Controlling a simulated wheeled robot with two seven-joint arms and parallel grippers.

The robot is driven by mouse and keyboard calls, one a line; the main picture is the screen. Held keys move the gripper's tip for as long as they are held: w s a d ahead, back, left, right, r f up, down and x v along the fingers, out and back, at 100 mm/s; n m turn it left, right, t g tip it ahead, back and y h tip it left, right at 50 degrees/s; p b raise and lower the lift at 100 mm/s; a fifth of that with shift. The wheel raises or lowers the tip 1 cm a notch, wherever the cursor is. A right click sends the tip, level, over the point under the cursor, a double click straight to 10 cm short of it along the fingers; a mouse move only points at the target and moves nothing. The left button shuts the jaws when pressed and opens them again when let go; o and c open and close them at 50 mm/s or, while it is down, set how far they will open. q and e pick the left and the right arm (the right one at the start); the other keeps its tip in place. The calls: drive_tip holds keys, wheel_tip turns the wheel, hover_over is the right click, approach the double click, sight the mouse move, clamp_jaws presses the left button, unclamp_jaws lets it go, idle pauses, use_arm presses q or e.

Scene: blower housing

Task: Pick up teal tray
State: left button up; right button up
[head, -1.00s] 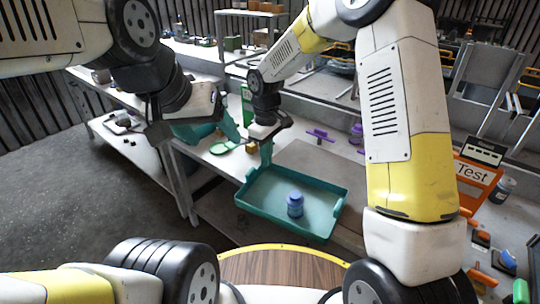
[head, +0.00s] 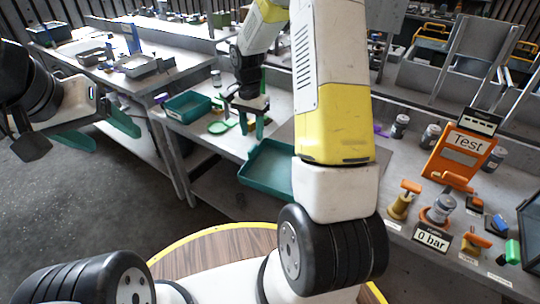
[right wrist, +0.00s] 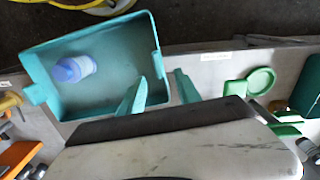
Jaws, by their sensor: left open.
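The teal tray (head: 262,172) is at the bench's front edge in the head view, its right part hidden behind my right arm. In the right wrist view the tray (right wrist: 115,60) is at the upper left, with a blue-and-white bottle (right wrist: 73,69) in it. My right gripper (head: 252,127) is at the tray's far-left corner. In the right wrist view its fingers (right wrist: 160,92) are apart, on either side of the tray's wall; I cannot tell whether they touch it. My left gripper (head: 101,133) is open and empty, over the floor left of the bench.
Another teal bin (head: 188,107) and a green round part (head: 219,127) are on the bench beyond the tray. An orange Test stand (head: 458,152), valves and a 0 bar sign (head: 431,239) are at the right.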

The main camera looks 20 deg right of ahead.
sight(253, 146)
drive_tip(key=f, duration=0.6)
drive_tip(key=shift+s+f, duration=0.2)
drive_tip(key=shift+f, duration=0.15)
clamp_jaws()
idle(1.1)
